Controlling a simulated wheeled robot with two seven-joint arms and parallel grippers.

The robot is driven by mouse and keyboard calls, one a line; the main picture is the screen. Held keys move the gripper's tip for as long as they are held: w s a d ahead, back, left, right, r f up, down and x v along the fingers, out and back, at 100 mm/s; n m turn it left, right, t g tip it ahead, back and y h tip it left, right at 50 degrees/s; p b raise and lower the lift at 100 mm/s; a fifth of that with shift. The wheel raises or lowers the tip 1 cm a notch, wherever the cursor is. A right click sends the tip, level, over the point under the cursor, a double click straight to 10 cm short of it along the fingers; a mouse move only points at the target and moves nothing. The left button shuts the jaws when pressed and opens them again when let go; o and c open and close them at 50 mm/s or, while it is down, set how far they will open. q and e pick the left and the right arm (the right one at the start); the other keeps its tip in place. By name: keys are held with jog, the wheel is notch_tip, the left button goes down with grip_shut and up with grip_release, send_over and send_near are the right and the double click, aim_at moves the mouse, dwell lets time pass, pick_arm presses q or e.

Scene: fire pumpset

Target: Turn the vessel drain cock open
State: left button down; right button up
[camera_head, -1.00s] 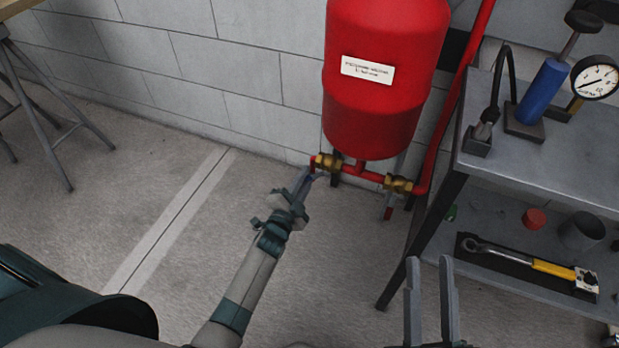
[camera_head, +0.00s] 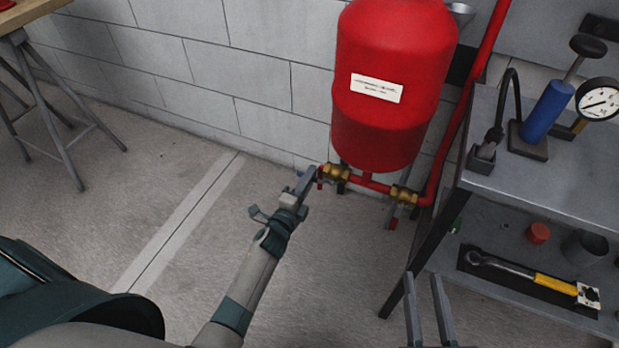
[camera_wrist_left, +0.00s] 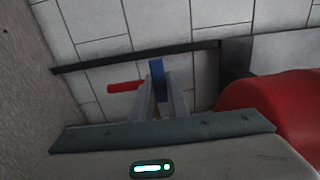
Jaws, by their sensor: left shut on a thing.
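The red vessel (camera_head: 392,90) hangs by the block wall with a white label on it. Below it a red pipe carries two brass valves, a left one (camera_head: 336,176) and a right one (camera_head: 402,195). My left gripper (camera_head: 311,174) is at the left valve, hiding its handle in the head view. In the left wrist view, its fingers (camera_wrist_left: 158,100) are shut on a blue lever (camera_wrist_left: 157,72), which I take as the drain cock's handle. A red pipe end (camera_wrist_left: 124,86) shows beside it. My right gripper (camera_head: 422,278) is open and empty at the bottom.
A grey shelf unit (camera_head: 540,190) stands at the right, with a blue hand pump (camera_head: 548,105) and a gauge (camera_head: 599,100) on top. A yellow-handled wrench (camera_head: 530,276) lies on its lower shelf.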

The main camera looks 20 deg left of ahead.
pick_arm(q)
jog(key=c, duration=1.7)
grip_release()
pick_arm(e)
jog(key=shift+r, duration=0.1)
